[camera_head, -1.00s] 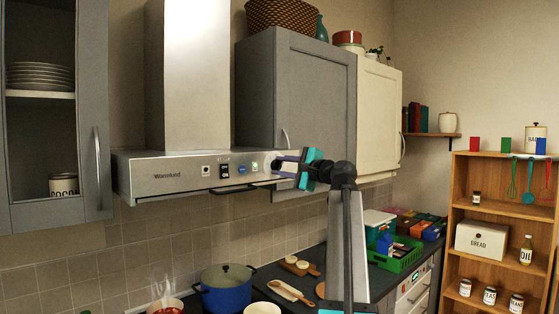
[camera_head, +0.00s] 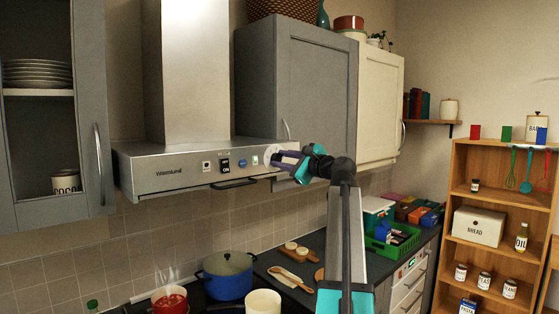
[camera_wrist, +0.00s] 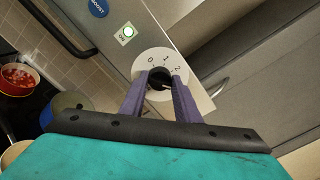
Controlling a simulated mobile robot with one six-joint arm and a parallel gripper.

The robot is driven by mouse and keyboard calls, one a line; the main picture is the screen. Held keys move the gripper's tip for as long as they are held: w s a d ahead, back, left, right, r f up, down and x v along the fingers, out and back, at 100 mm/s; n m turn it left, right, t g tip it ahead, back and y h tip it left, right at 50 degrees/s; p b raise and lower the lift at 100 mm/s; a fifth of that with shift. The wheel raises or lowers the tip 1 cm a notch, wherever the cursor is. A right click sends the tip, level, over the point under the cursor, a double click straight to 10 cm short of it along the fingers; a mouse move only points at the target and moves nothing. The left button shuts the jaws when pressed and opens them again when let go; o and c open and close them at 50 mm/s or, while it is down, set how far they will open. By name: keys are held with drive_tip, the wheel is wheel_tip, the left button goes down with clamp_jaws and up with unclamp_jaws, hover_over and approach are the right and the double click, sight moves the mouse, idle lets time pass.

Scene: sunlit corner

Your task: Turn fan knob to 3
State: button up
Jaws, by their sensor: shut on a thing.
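The range hood (camera_head: 180,174) has a front panel with a round white dial (camera_head: 269,153) at its right end. In the wrist view the dial (camera_wrist: 148,62) shows the marks 0, 1 and 2, and a black fan knob (camera_wrist: 158,76) sits at its middle. My gripper (camera_wrist: 160,84) is shut on the knob, with one purple finger on each side. The rest of the dial, including any 3, is hidden or unreadable, and I cannot tell the exact setting. In the head view my gripper (camera_head: 277,158) reaches the panel from the right.
A lit green ON light (camera_wrist: 127,33) and a blue BOOST button (camera_wrist: 98,7) sit beside the dial. A dark rail (camera_head: 234,183) runs under the hood front. Below are a blue pot (camera_head: 227,275) and a red pot (camera_head: 169,300). A grey cabinet (camera_head: 300,90) stands close right.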

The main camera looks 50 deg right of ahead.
drive_tip(key=shift+r, duration=0.1)
drive_tip(key=o, duration=1)
drive_tip(key=shift+s, duration=0.15)
drive_tip(key=shift+s+a+b, duration=0.15)
drive_tip(key=shift+s+b, duration=0.65)
drive_tip(key=shift+s, duration=1.45)
drive_tip(key=shift+s+a+b, duration=0.2)
drive_tip(key=shift+s+b, duration=0.65)
drive_tip(key=shift+s, duration=1.35)
drive_tip(key=shift+s+a+b, duration=0.15)
drive_tip(key=shift+s+b, duration=0.65)
drive_tip(key=shift+s, duration=1.45)
